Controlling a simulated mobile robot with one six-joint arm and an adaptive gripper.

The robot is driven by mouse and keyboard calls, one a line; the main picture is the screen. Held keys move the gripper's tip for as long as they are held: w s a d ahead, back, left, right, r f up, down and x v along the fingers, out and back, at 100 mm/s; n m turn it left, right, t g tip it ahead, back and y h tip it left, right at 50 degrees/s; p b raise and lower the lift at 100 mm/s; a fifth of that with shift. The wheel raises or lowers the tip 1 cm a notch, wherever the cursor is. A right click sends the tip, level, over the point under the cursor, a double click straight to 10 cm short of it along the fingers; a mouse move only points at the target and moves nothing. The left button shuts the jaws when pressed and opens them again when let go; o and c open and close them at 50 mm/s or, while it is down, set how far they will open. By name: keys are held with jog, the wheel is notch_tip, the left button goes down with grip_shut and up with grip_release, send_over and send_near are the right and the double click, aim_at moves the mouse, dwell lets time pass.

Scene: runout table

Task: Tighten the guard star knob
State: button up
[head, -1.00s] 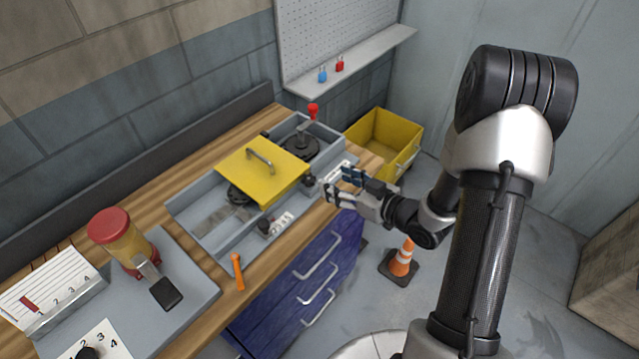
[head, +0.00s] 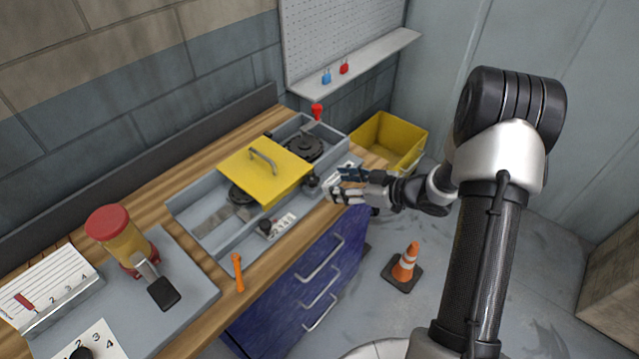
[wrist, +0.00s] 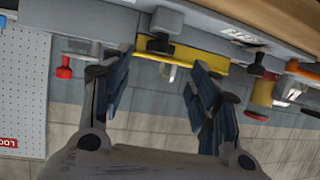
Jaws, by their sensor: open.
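The guard is a yellow cover (head: 262,172) with a grey handle, sitting over the grey machine tray on the bench. The star knob (head: 311,182) is black and stands at the guard's right front corner. In the wrist view a black knob (wrist: 160,42) shows beside the yellow guard edge (wrist: 196,60), ahead of and between my fingers. My gripper (head: 336,183) is open and empty, just right of the knob with its fingers pointing at it. They look apart from the knob. The gripper also shows in the wrist view (wrist: 160,62).
A smaller black knob (head: 265,226) sits on the tray's front edge by a label plate. A red-topped lever (head: 317,111) stands behind. An orange-handled tool (head: 238,271) lies at the bench front. A yellow bin (head: 388,142) and traffic cone (head: 405,263) are to the right.

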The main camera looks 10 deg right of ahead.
aim_at(313, 181)
jog(key=b+x, duration=0.1)
jog(key=x, duration=0.6)
jog(key=shift+a, duration=0.1)
jog(key=shift+c, duration=0.4)
jog(key=c, duration=1)
jog(key=shift+f+m+h+b, duration=0.1)
jog(key=shift+m+h+b, duration=0.2)
jog(key=shift+s+a+m+t+h+b, duration=0.1)
jog(key=shift+a+m+t+h+b, duration=0.1)
jog(key=shift+m+t+h+b, duration=0.3)
jog(key=shift+s+a+m+t+h+b, duration=0.15)
jog(key=shift+m+t+h+b, duration=0.1)
jog(key=shift+m+t+h, duration=0.35)
jog(key=shift+a+m+t+h+b, duration=0.15)
jog(key=shift+m+t+h+b, duration=0.15)
jog(key=shift+m+h+b, duration=0.55)
jog(key=shift+a+m+t+h+b, duration=0.1)
jog(key=shift+m+t+h+b, duration=0.2)
jog(key=shift+m+h+b, duration=0.5)
jog(key=shift+h, duration=0.25)
